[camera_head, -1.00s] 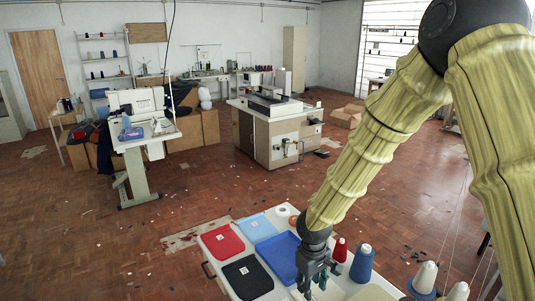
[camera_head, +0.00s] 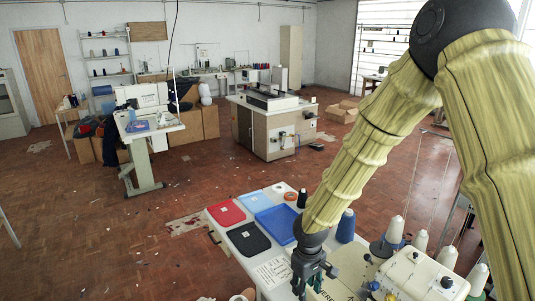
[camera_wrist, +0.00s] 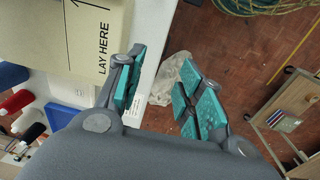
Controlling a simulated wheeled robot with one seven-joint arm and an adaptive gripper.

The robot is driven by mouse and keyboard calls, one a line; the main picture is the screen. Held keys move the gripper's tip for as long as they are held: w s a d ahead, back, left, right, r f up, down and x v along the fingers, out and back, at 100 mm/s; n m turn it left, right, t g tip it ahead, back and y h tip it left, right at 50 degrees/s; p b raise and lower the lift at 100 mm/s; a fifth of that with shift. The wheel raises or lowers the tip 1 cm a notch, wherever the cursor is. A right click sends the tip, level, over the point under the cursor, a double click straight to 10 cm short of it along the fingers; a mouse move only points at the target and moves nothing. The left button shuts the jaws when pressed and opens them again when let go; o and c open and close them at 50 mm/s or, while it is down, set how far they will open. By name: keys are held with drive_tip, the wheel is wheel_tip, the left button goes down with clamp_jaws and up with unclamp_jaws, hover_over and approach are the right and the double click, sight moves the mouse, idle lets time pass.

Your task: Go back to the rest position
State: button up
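My gripper (camera_head: 308,275) hangs at the end of my arm over the white table (camera_head: 222,240) in the head view. In the wrist view my gripper (camera_wrist: 160,88) has its two teal-padded fingers apart with nothing between them. A cream board marked "LAY HERE" (camera_wrist: 85,40) lies beside the left finger, near the table's edge.
A cream sewing machine (camera_head: 418,275) and thread cones (camera_head: 393,232) stand to the right of my gripper. A printed sheet (camera_head: 273,270) lies left of it. Open floor lies beyond the table.

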drive_tip(key=s+d+f+m+g+y, duration=0.1)
drive_tip(key=s+d+f+m+y, duration=0.2)
drive_tip(key=s+f, duration=1.35)
drive_tip(key=s+d+f+m+h, duration=0.1)
drive_tip(key=s+d+f, duration=0.2)
drive_tip(key=s, duration=0.2)
drive_tip(key=s+d+f+m+h, duration=0.1)
drive_tip(key=s+d+f+m, duration=0.15)
drive_tip(key=s, duration=0.25)
drive_tip(key=s+d+f+m, duration=0.1)
drive_tip(key=s+d+f, duration=0.2)
drive_tip(key=s, duration=0.2)
wheel_tip(320, 180, down, 12)
drive_tip(key=b, duration=1.2)
drive_tip(key=shift+s+r+t+h, duration=0.2)
drive_tip(key=shift+r+t+h, duration=0.05)
drive_tip(key=shift+t+h, duration=0.05)
drive_tip(key=shift+n, duration=0.25)
